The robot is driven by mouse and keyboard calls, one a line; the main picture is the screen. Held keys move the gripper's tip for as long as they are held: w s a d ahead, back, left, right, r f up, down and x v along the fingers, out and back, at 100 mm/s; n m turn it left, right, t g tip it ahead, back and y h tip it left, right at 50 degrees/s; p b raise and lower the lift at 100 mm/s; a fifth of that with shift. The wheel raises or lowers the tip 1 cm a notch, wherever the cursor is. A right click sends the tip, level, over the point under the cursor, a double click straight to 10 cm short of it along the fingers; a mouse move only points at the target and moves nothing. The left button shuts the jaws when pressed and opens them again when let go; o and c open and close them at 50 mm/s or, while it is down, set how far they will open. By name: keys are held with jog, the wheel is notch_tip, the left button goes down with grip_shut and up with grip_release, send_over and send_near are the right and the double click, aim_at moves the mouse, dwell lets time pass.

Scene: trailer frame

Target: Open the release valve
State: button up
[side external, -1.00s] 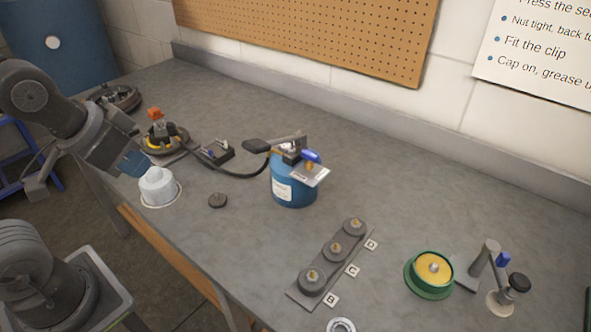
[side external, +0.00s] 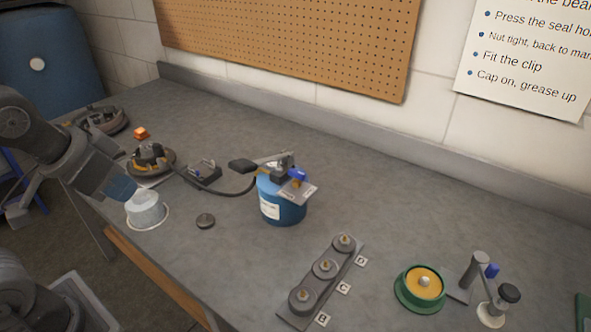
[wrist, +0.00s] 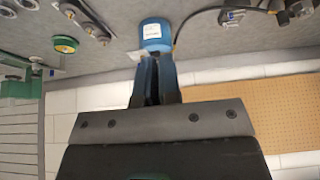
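A blue drum (side external: 283,209) with a white label stands upright mid-bench. On its top are metal fittings, a small blue lever (side external: 297,175) and a pale tag plate (side external: 299,192). A second blue handle (side external: 492,270) sits on a grey post at the right. I cannot tell from the pictures which is the release valve. My gripper (side external: 122,188) is at the left, just above and beside a white cup (side external: 147,210), well away from the drum. In the wrist view my gripper's blue fingers (wrist: 155,62) look shut with nothing between them; the drum (wrist: 154,33) lies beyond the tips.
A black hose (side external: 235,191) runs from the drum to a small grey block (side external: 203,172). A hub (side external: 150,157) and orange piece (side external: 141,133) lie left. A plate with knobs (side external: 323,283) and a green-rimmed dish (side external: 421,289) stand in front. The bench behind the drum is clear.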

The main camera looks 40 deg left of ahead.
jog(key=shift+o, duration=0.6)
jog(key=shift+w+r, duration=0.3)
jog(key=o, duration=0.5)
jog(key=w+r+n, duration=0.1)
jog(key=w, duration=0.1)
jog(key=w+r+n, duration=0.1)
jog(key=w+r, duration=0.1)
jog(key=w+d+r+n+g, duration=0.1)
jog(key=w, duration=0.1)
jog(key=shift+w+d+r+n, duration=0.1)
jog(key=shift+w+r+n, duration=0.2)
jog(key=shift+n, duration=0.1)
jog(key=shift+c, duration=0.2)
jog(key=shift+o, duration=0.3)
jog(key=w+d+r+n+g, duration=0.1)
jog(key=w+n, duration=0.3)
jog(key=w, duration=0.5)
jog(key=shift+w+d+r+n+g, duration=0.15)
jog(key=shift+d+r+n+g, duration=0.25)
jog(key=shift+d+r, duration=0.35)
jog(key=n+g, duration=0.3)
jog(key=n, duration=0.6)
send_over(297, 171)
notch_tip(297, 171, down, 6)
notch_tip(297, 171, down, 13)
jog(key=shift+f, duration=0.2)
grip_shut()
